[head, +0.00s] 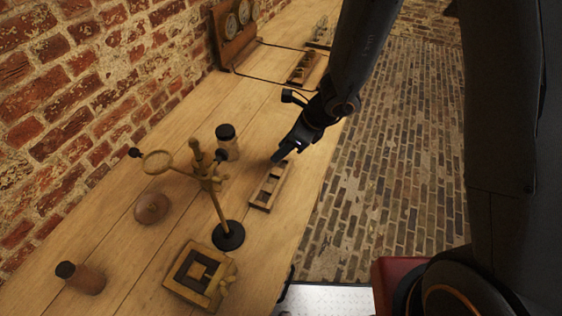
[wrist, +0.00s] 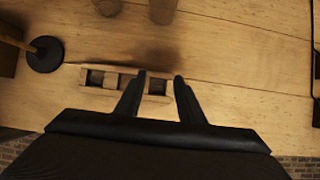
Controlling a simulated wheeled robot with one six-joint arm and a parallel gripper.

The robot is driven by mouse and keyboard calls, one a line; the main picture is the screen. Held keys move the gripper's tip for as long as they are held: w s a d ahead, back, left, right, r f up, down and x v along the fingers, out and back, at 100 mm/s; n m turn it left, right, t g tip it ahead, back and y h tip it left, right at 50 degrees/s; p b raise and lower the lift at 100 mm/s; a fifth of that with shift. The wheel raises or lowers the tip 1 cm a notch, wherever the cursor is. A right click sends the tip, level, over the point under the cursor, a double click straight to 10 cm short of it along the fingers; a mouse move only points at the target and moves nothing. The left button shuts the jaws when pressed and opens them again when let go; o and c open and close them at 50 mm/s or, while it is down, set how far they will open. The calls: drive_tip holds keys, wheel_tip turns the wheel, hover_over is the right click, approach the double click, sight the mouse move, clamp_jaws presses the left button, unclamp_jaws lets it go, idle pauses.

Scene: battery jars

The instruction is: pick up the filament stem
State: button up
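I cannot pick out the filament stem for certain in either view. My gripper (head: 279,157) is low over the far end of a small wooden rack (head: 257,205) with square openings on the bench. In the wrist view my gripper (wrist: 159,76) has its two fingers apart, and nothing shows held between them. The rack (wrist: 104,91) lies below and partly behind the fingers, with one dark opening between them. The fingers and gripper body hide part of the rack. I cannot tell whether the fingertips touch it.
A stand with a round black base (head: 228,236) and ring is left of the rack. A dark-lidded jar (head: 228,146) stands behind it.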

drive_tip(key=shift+a+f, duration=0.2)
drive_tip(key=shift+f, duration=0.25)
clamp_jaws()
drive_tip(key=shift+r, duration=0.1)
